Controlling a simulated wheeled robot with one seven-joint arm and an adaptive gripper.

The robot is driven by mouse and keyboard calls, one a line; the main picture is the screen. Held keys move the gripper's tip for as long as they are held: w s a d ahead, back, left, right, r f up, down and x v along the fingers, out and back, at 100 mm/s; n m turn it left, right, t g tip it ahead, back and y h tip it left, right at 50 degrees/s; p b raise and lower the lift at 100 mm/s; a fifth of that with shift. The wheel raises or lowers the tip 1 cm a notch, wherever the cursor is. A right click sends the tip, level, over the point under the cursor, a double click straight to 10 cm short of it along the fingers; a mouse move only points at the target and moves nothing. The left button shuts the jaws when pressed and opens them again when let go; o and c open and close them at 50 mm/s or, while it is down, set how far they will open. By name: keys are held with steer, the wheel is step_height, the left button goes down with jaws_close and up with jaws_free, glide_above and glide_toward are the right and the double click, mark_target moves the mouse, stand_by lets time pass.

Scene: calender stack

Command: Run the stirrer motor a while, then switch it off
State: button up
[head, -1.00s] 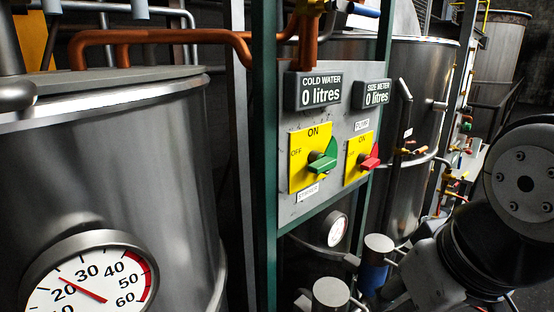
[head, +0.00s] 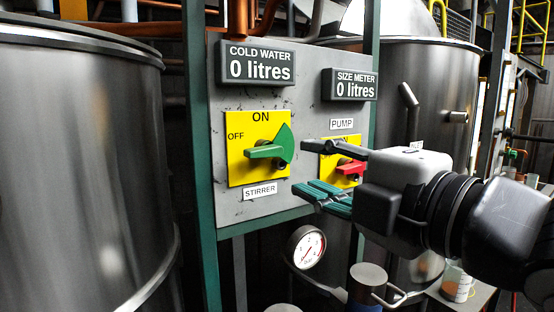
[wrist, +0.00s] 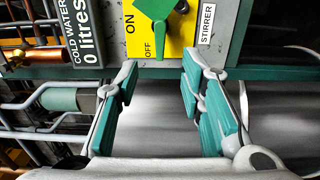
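The stirrer switch (head: 264,151) has a green handle on a yellow plate (head: 242,172), above the STIRRER label (head: 260,190). The handle lies about level and its end points left, to the OFF side; ON is at the top. My gripper (head: 316,170) is open and empty, to the right of this switch and in front of the pump switch, whose red handle (head: 350,166) is partly hidden. In the wrist view my open fingers (wrist: 160,82) have the green handle (wrist: 157,32) ahead, roughly in line with the gap between them and not touching.
The grey panel (head: 228,95) carries the cold water display (head: 258,68) and size meter display (head: 350,86), both at 0 litres. Green posts (head: 200,150) frame it. A steel tank (head: 75,160) stands left, another (head: 440,90) behind right. A round gauge (head: 306,247) is below.

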mark_target(269, 153)
steer(key=p+x, duration=0.3)
steer(key=x, duration=1)
steer(key=shift+w+a, duration=0.1)
steer(key=shift+w, duration=0.05)
jaws_close()
